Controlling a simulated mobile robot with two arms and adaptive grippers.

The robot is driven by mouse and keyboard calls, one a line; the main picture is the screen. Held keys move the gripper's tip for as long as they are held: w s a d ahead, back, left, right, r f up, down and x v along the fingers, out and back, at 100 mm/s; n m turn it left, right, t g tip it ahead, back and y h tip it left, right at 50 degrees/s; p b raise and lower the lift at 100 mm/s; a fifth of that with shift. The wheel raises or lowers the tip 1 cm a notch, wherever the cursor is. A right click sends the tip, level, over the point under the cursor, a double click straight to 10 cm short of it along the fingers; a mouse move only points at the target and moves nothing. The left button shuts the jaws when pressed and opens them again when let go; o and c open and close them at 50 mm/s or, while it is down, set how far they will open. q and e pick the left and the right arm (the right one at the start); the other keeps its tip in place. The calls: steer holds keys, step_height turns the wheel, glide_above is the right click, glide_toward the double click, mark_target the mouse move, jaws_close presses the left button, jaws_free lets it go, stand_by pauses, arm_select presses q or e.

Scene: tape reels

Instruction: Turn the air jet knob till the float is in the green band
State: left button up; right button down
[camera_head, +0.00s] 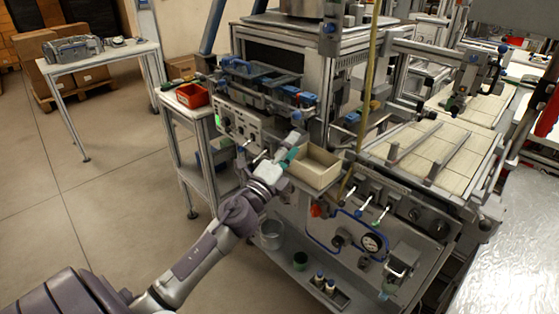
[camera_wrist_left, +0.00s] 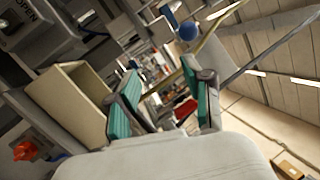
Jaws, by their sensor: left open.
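My left gripper (camera_head: 293,148) is open and empty, beside the tan open bin on the front of the machine. In the left wrist view its two teal-padded fingers (camera_wrist_left: 165,103) stand apart with nothing between them. A grey control panel (camera_head: 240,127) with small knobs and a bright green indicator (camera_head: 217,120) is behind and left of the gripper. A lower panel (camera_head: 408,207) carries dark knobs and levers. I cannot tell which knob is the air jet knob, and no float is clearly readable. My right gripper is not in view.
The tan bin (camera_head: 318,178) is close to my left gripper; it also shows in the left wrist view (camera_wrist_left: 62,118). A red tray (camera_head: 193,95) sits on a side stand. A round gauge (camera_head: 372,243) and blue tubing are below the bin. Open floor lies left.

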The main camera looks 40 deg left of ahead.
arm_select(q)
steer(key=shift+n+g+y, duration=0.3)
steer(key=shift+n+g, duration=0.1)
steer(key=shift+n, duration=0.4)
steer(key=shift+s+a+f, duration=0.1)
steer(key=shift+a+f, duration=0.15)
steer(key=shift+f, duration=0.4)
steer(key=shift+s+a+f, duration=0.1)
steer(key=shift+a+f, duration=0.1)
steer(key=shift+f, duration=0.4)
steer(key=shift+s+a+f, duration=0.1)
steer(key=shift+a+f, duration=0.15)
steer(key=shift+f, duration=0.4)
